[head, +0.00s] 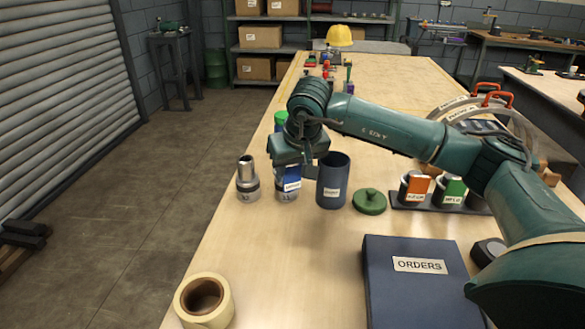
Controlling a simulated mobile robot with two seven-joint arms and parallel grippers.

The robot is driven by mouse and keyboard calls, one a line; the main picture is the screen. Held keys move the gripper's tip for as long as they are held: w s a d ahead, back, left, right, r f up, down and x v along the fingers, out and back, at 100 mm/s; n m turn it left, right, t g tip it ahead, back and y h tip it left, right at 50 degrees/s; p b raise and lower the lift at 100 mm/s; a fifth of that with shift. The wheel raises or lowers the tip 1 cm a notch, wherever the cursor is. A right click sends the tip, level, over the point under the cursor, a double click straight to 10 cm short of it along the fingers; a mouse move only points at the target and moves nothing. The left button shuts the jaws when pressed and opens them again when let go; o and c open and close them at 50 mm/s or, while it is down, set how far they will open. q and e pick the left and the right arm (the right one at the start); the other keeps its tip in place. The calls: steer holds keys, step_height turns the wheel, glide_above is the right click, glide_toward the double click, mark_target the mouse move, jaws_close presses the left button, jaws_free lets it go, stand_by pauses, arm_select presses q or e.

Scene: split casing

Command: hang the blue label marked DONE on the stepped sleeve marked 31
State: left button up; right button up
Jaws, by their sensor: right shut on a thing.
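A metal stepped sleeve (287,196) stands upright on the table, its upper part hidden by my right gripper and the label. A second, similar stepped sleeve (247,184) stands just left of it. The small marks on both are too small to read surely. The blue label (292,172) with a white strip is under my right gripper (292,163), in front of the right-hand sleeve. My right gripper is shut on the label. I cannot tell whether the label touches or hangs on the sleeve. My left gripper is out of view.
A dark blue cup (333,181) stands close to the right of the label, with a green lid (369,201) beyond it. A tray (411,201) holds cups with orange and green labels. A blue ORDERS box (420,290) and a tape roll (203,302) are nearer.

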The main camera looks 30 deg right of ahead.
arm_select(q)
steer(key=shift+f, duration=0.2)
arm_select(e)
steer(key=shift+f, duration=0.35)
steer(key=o, duration=1.1)
steer(key=shift+r+p, duration=1.55)
steer(key=shift+r, duration=1)
steer(key=shift+r+p, duration=1.05)
steer(key=shift+r, duration=0.5)
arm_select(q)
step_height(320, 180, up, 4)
